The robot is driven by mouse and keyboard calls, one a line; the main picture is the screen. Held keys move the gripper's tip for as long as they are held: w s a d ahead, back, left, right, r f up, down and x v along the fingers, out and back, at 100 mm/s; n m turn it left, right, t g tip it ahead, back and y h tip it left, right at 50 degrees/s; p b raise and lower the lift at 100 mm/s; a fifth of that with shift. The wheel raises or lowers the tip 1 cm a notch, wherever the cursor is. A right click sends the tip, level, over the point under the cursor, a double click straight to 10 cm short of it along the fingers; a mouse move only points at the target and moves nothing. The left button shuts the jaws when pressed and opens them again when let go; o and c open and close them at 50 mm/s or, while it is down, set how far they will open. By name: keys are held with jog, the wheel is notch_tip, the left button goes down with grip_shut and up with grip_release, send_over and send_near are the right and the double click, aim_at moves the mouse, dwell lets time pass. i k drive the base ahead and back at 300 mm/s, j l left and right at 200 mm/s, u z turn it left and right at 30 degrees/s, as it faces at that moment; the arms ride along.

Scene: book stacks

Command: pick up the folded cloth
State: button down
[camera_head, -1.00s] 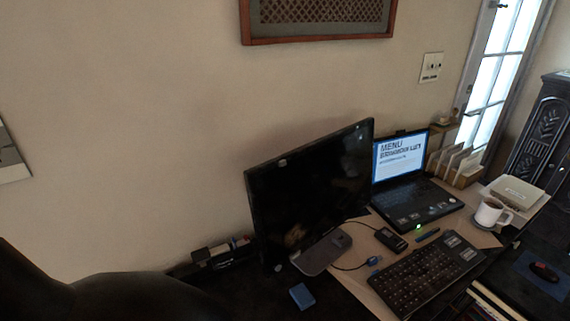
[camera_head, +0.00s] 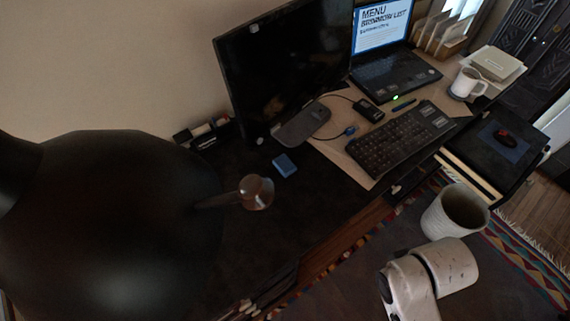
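White rounded segments (camera_head: 452,265) at the bottom right look like my own arm. My gripper is not in view.
A monitor (camera_head: 285,75), laptop (camera_head: 395,75), keyboard (camera_head: 400,140) and white mug (camera_head: 466,84) crowd the desk. A lamp-like knob (camera_head: 256,192) and large black rounded shape (camera_head: 100,230) block the left. A whitish open cylinder (camera_head: 435,222) stands near the patterned rug (camera_head: 525,250).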

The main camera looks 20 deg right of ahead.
aim_at(283, 163)
jog(key=u, duration=0.35)
jog(key=i+l+u, duration=0.1)
jog(key=l+u, duration=0.5)
jog(key=u, duration=0.15)
jog(key=l+u, duration=0.5)
jog(key=l, duration=0.45)
jog(key=k+l, duration=0.1)
jog(key=l, duration=0.4)
jog(key=l+u, duration=0.15)
jog(key=l, duration=0.4)
jog(key=k, duration=0.05)
